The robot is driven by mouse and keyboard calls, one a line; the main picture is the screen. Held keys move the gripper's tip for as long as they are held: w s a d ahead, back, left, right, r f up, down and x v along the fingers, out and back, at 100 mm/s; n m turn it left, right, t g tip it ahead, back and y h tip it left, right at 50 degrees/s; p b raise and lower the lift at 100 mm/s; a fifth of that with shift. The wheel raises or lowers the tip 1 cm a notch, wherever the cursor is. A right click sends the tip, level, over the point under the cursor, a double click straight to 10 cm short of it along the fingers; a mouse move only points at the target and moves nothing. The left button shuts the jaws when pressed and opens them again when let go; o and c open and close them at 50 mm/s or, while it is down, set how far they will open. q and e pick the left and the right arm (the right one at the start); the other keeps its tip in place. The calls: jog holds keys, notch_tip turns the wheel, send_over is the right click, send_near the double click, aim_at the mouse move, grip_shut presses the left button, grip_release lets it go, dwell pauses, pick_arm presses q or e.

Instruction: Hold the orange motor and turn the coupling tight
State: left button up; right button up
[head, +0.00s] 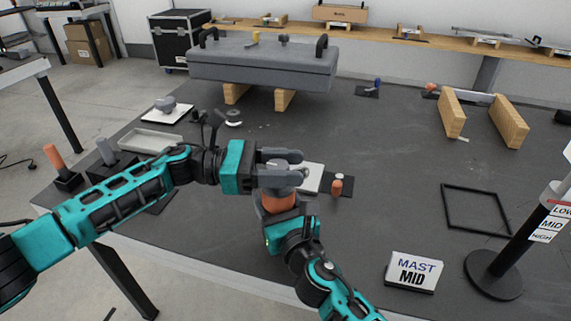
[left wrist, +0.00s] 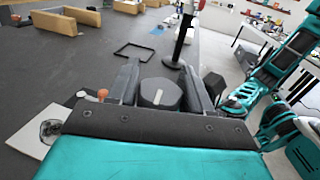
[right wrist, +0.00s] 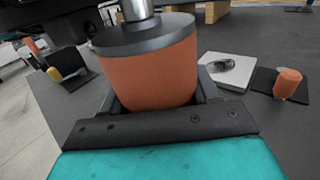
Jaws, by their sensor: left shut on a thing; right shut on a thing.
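The orange motor (head: 280,203) stands upright in front of me at the table's near edge, its orange body filling the middle of the right wrist view (right wrist: 150,75). My right gripper (right wrist: 155,95) is shut on it from both sides. A grey coupling (left wrist: 160,93) sits above the motor. My left gripper (head: 283,165) is shut around the coupling, with one finger on each side in the left wrist view. In the head view the left fingers hide part of the coupling. A metal shaft (right wrist: 137,9) rises from the motor's dark top.
A white plate (head: 313,178) and a small orange piece on a black pad (head: 347,178) lie close by. A black square frame (head: 447,215), a MAST MID sign (head: 414,271) and a mast base (head: 494,275) stand right. The grey chassis (head: 262,66) rests on wooden blocks behind.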

pick_arm(q)
jog(key=m+g, duration=0.1)
jog(key=g, duration=0.1)
jog(key=m+g+y, duration=0.1)
jog(key=m+g, duration=0.1)
jog(key=g, duration=0.1)
jog(key=shift+s+r, duration=0.1)
jog(key=shift+s, duration=0.05)
jog(key=shift+s+m+g+y, duration=0.1)
jog(key=shift+m+g+y, duration=0.7)
jog(key=shift+m+g, duration=0.55)
jog(key=shift+s+m+g+y, duration=0.15)
jog(key=shift+m+g+y, duration=0.15)
jog(key=shift+g, duration=0.45)
jog(key=o, duration=1)
jog(key=shift+a, duration=0.1)
notch_tip(320, 180, up, 10)
